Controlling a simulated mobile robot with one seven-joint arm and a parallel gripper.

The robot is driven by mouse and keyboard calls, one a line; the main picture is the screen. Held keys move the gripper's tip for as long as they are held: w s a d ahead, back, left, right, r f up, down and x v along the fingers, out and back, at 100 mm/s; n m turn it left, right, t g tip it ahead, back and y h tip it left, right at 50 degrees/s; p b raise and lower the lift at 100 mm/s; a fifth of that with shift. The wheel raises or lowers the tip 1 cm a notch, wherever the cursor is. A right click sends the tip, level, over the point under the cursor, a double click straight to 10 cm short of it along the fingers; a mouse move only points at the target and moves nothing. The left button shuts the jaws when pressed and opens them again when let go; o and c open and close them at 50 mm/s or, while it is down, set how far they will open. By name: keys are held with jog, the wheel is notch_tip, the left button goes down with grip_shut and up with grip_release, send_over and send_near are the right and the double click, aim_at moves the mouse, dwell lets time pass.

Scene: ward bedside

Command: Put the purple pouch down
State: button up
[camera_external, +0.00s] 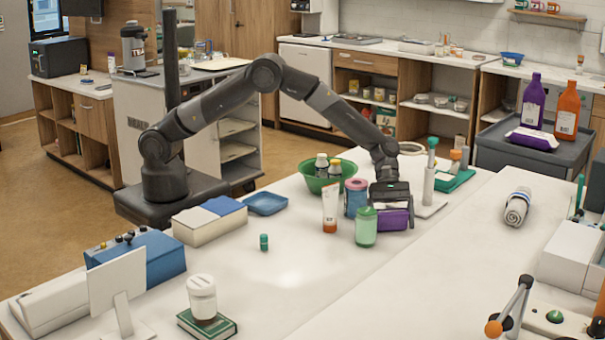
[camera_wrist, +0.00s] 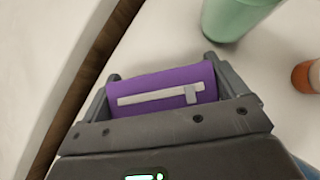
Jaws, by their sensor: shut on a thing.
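The purple pouch (camera_external: 393,219) is between the fingers of my gripper (camera_external: 391,205), low over the white table (camera_external: 300,270). In the wrist view the pouch (camera_wrist: 165,90) shows a pale zip strip, and my gripper (camera_wrist: 166,88) has a finger at each end of it. My gripper is shut on the pouch. I cannot tell whether the pouch touches the tabletop.
A green jar (camera_external: 366,228) stands just left of the pouch, with a white-and-orange tube (camera_external: 330,207) and a blue-and-pink canister (camera_external: 355,197) near it. A white stand (camera_external: 429,185) is close on the right. The table in front is clear. The table edge (camera_wrist: 95,85) shows in the wrist view.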

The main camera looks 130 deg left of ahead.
jog(key=shift+f, duration=0.25)
jog(key=o, duration=0.8)
jog(key=shift+r, duration=0.1)
jog(key=shift+r, duration=0.25)
jog(key=v, duration=1.2)
jog(key=shift+r, duration=0.25)
jog(key=shift+r, duration=0.1)
